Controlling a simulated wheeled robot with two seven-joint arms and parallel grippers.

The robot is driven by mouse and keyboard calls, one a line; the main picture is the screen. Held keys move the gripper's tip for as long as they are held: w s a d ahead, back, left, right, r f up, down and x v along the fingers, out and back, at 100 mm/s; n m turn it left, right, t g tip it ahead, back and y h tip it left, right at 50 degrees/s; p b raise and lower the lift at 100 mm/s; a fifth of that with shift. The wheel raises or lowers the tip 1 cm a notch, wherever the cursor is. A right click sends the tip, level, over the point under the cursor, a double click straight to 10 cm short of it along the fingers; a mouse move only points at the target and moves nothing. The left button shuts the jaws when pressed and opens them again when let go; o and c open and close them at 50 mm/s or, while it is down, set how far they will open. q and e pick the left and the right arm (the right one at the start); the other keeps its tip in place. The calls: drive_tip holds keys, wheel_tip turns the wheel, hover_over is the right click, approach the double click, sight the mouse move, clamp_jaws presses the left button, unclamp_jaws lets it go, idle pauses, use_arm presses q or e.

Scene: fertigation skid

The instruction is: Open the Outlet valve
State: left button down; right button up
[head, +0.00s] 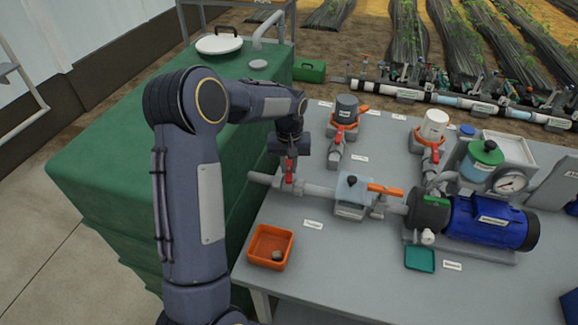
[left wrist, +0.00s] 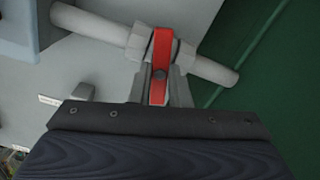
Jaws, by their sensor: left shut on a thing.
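A red valve handle (head: 289,173) sits on the grey pipe (head: 318,190) at the left of the bench, beside the green tank. My left gripper (head: 290,157) reaches down onto this handle from above and is shut on it. In the left wrist view the red handle (left wrist: 161,52) lies between the fingers (left wrist: 161,88) and stands crosswise to the pipe (left wrist: 208,68). The small label (head: 313,224) near this pipe is too small to read, so I cannot tell which valve it names. My right gripper is not in view.
An orange-handled valve (head: 384,189) and a blue pump (head: 490,221) stand farther right on the line. Two more red-handled valves (head: 336,148) (head: 430,154) stand behind. An orange tray (head: 286,246) is at the front left. The green tank (head: 130,150) borders the bench.

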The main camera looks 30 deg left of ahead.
use_arm(q)
drive_tip(key=n, duration=0.3)
drive_tip(key=shift+n, duration=0.4)
drive_tip(key=n, duration=0.3)
drive_tip(key=shift+n, duration=0.3)
drive_tip(key=n, duration=0.3)
drive_tip(key=shift+n, duration=0.3)
drive_tip(key=shift+n+p, duration=0.55)
drive_tip(key=shift+n, duration=1.35)
drive_tip(key=c, duration=1.4)
unclamp_jaws()
drive_tip(key=shift+o, duration=0.2)
